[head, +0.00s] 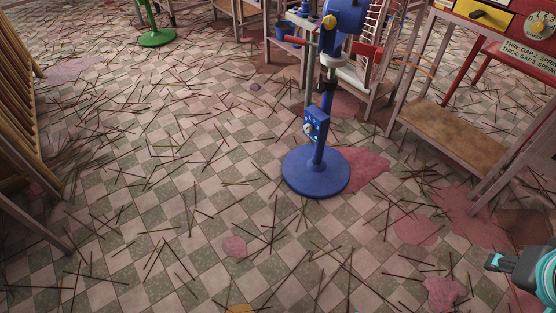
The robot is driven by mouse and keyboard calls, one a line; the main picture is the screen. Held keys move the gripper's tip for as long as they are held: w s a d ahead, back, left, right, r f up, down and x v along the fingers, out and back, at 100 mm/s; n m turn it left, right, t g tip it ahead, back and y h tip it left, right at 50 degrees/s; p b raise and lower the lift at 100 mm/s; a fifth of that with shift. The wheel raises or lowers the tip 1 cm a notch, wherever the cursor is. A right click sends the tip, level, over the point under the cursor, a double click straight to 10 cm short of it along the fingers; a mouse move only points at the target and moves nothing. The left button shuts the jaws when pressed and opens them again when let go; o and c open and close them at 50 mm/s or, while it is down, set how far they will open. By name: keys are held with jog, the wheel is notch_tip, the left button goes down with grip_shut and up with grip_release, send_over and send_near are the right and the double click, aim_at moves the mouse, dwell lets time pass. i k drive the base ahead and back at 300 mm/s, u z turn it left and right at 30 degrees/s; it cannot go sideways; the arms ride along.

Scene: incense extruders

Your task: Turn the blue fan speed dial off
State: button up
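The blue fan (316,174) stands upright on the tiled floor, right of centre, on a round base. Its blue control box (321,120) is partway up the pole. A small pale round dial (308,129) is on the front left of the box, with small light blue lights beside it. The dial's setting is too small to read. The fan's head is partly cut off by the top edge. My gripper (490,262) enters at the lower right edge, well apart from the fan and nearer to me. It touches nothing visible. Its finger opening cannot be made out.
Thin sticks and pink stains litter the floor. A wooden bench (440,137) and a machine with a dial plate (538,24) stand at right. A slatted wooden rack (22,110) is at left. A green round base (157,38) stands far back. Floor before the fan holds only litter.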

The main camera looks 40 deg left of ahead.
aim_at(308, 127)
jog(key=u, duration=1.25)
